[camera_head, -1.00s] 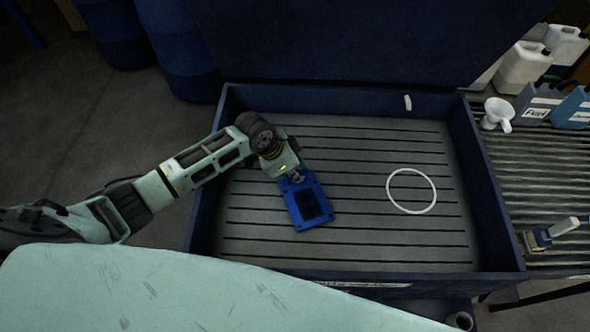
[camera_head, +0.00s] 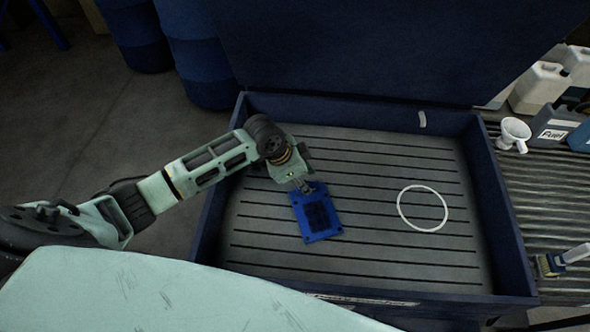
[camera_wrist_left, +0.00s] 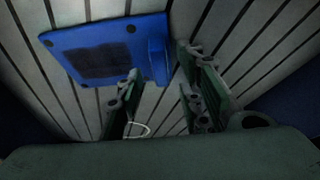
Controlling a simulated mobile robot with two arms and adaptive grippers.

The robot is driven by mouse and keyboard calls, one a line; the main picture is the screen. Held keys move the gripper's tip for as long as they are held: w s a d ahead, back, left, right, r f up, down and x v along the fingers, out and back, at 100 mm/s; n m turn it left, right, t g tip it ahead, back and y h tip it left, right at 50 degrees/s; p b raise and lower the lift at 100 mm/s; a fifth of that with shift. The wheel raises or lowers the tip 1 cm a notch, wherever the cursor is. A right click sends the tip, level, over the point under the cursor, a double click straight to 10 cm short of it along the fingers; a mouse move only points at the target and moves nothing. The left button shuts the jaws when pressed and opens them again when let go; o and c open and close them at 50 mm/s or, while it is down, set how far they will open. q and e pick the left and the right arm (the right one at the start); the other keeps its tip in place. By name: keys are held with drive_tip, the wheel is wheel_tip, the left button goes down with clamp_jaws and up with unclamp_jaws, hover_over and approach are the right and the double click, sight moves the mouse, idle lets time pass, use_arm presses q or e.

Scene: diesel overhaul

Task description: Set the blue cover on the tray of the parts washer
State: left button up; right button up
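The blue cover (camera_head: 325,229), a flat rectangular plate with a dark patterned middle and holes at its corners, appears to lie flat on the slatted tray (camera_head: 400,260) of the parts washer, left of centre. It also shows in the left wrist view (camera_wrist_left: 75,40), with a raised blue part on its right side. My left gripper (camera_head: 305,188) is at the cover's far edge. In the left wrist view its fingers (camera_wrist_left: 158,72) stand apart, with the raised part between or just beyond their tips; contact cannot be told. My right gripper is not in view.
A white ring (camera_head: 422,208) lies on the tray to the right of the cover. The washer's dark blue walls (camera_head: 495,205) surround the tray, with its raised lid (camera_head: 340,50) behind. A white funnel (camera_head: 513,132), bottles and a brush (camera_head: 563,260) stand on the ribbed surface at right.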

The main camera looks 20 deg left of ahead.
use_arm(q)
drive_tip(key=b+v, duration=0.1)
drive_tip(key=v, duration=0.8)
drive_tip(key=shift+r, duration=0.3)
drive_tip(key=shift+s+a, duration=0.1)
drive_tip(key=shift+a, duration=0.05)
